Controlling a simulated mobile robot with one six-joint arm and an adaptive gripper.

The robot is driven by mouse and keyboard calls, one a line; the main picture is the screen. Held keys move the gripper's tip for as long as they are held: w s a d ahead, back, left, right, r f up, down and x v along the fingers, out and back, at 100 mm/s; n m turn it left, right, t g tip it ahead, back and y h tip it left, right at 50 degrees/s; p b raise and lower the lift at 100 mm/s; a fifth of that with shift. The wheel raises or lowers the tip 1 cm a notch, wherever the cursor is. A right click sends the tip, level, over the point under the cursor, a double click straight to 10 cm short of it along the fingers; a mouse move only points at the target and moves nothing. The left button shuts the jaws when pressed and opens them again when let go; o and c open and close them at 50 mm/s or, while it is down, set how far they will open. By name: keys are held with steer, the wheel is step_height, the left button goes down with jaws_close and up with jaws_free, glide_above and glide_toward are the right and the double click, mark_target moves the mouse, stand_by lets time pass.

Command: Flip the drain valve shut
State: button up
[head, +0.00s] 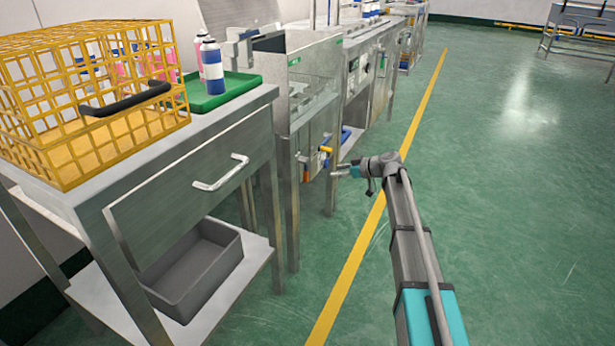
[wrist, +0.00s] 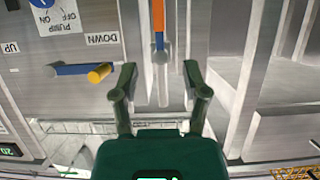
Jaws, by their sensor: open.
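An orange handle (head: 306,174), which looks like the drain valve's, is on the lower front of the steel tank unit. In the wrist view, which is upside down, the orange handle (wrist: 159,22) runs along a vertical pipe and ends at a grey pivot. My gripper (head: 338,172) is in front of the unit, to the right of the handle in the head view. In the wrist view my gripper (wrist: 160,68) is open and empty. Its fingertips lie either side of the pipe's line, below the orange handle in the picture; I see no contact.
A blue lever with a yellow knob (wrist: 100,73) sits beside UP and DOWN labels, left of my fingers; the knob also shows in the head view (head: 325,149). A steel cabinet with a drawer handle (head: 221,172) stands at the left. The green floor (head: 500,200) at right is clear.

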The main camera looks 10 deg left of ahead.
mark_target(308, 174)
steer(key=b+x, duration=0.4)
steer(key=x, duration=0.8)
steer(key=shift+d+b, duration=0.1)
steer(key=shift+b, duration=0.2)
steer(key=shift+x, duration=0.85)
jaws_close()
